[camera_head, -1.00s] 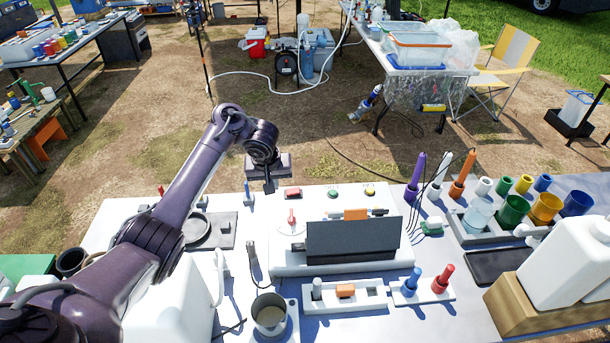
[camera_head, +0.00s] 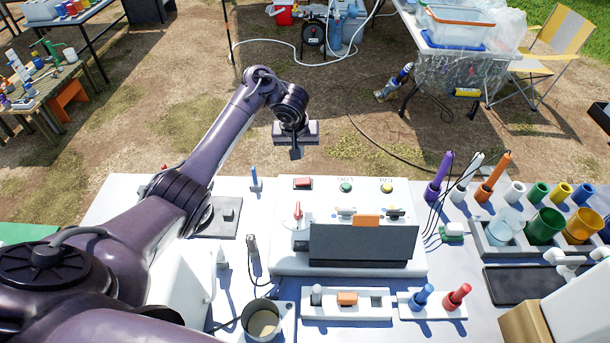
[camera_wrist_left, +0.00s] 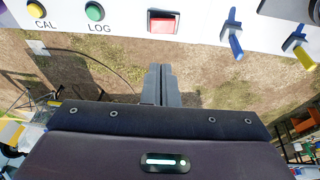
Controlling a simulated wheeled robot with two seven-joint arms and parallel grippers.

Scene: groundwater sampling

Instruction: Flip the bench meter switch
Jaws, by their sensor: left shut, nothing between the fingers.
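The bench meter (camera_head: 285,258) is a white unit with a dark screen (camera_head: 362,245) on the table. Its red rocker switch (camera_head: 303,183) sits at the back left, beside the green LOG button (camera_head: 346,187) and yellow CAL button (camera_head: 387,187). My left gripper (camera_head: 295,155) is shut and empty, just beyond the meter's back edge and apart from the switch. Its closed fingers (camera_wrist_left: 160,72) point toward the switch in the wrist view. My right gripper is out of view.
A blue lever (camera_wrist_left: 232,40) and a yellow lever (camera_wrist_left: 300,52) stand beside the switch in the wrist view. A red knob (camera_head: 298,212) is in front of the switch. Probes (camera_head: 437,180) and coloured cups (camera_head: 545,226) stand to the right. Open ground lies behind the table.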

